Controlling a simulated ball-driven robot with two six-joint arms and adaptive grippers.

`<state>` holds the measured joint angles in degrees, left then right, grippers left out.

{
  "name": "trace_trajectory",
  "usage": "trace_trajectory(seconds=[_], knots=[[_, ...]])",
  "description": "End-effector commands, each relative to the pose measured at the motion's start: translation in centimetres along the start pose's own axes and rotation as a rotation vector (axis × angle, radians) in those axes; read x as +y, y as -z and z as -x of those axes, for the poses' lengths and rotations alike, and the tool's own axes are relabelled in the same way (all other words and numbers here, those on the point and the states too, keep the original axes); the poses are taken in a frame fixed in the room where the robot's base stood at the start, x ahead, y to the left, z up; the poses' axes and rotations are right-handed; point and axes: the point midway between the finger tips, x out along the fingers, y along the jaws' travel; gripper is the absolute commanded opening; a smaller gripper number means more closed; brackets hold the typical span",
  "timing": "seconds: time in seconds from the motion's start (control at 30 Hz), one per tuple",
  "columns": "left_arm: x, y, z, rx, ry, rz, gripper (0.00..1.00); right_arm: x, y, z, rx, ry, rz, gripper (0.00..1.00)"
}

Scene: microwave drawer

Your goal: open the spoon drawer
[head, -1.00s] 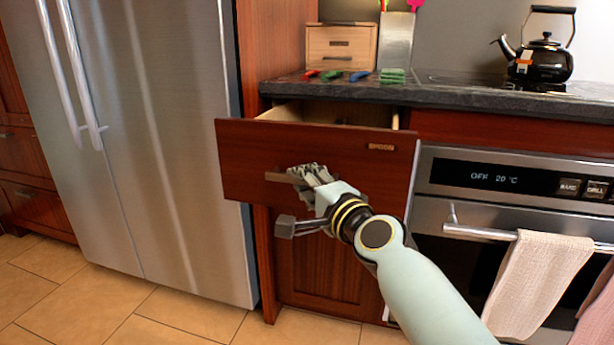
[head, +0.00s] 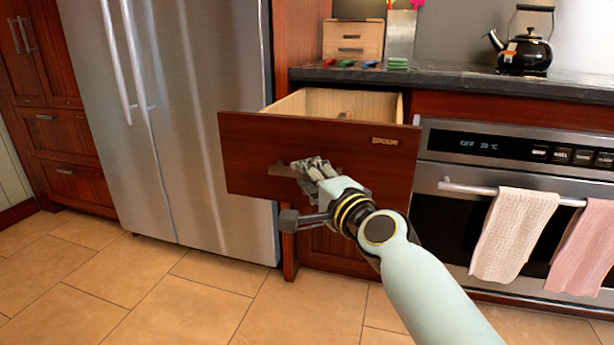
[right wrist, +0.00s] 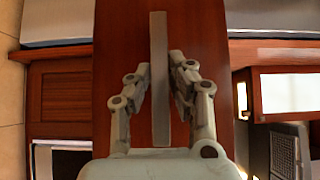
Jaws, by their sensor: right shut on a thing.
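The spoon drawer (head: 240,150) is a dark red wooden drawer under the counter, pulled well out, with its pale inside (head: 335,104) showing. A small label (head: 384,141) is at the upper right of its front. My right gripper (head: 300,168) is at the drawer's bar handle (head: 283,171) and shut on it. In the right wrist view the handle (right wrist: 159,80) runs between the two fingers of the gripper (right wrist: 160,88). What lies in the drawer is mostly hidden by its front. My left gripper does not show.
A steel fridge (head: 190,120) stands left of the drawer. An oven (head: 455,205) with towels (head: 513,235) on its rail is at the right. The dark counter (head: 450,82) carries a kettle (head: 525,52) and a wooden box (head: 352,38). The tiled floor (head: 210,300) in front is clear.

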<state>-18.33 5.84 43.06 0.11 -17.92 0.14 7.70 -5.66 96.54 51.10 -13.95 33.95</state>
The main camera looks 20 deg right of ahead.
Motion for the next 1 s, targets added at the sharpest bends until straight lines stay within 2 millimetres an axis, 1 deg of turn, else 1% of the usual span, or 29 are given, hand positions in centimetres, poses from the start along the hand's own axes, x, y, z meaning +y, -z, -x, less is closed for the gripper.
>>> trace_trajectory(seconds=[0.27,0.3,0.43,0.63,0.7,0.77,0.87,1.0], knots=[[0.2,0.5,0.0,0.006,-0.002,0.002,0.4,0.1,0.0,0.0,0.0,-0.002,0.001,0.0],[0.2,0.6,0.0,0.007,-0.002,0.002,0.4,0.1,0.0,0.0,0.0,-0.002,0.001,0.23],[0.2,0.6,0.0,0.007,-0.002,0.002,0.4,0.1,0.0,0.0,0.0,-0.001,0.0,0.4],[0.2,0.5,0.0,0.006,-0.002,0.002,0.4,0.0,0.0,0.0,0.0,0.0,0.0,0.4],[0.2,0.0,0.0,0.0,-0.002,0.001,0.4,0.0,0.0,0.1,0.001,0.0,0.0,0.4],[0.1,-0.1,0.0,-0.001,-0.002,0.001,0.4,0.1,0.0,0.4,0.001,-0.001,0.0,0.4],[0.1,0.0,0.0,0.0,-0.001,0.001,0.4,0.1,0.0,1.7,0.001,-0.002,0.0,0.4],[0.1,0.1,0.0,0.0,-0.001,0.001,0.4,0.2,0.0,4.7,0.0,-0.004,0.0,0.4]])
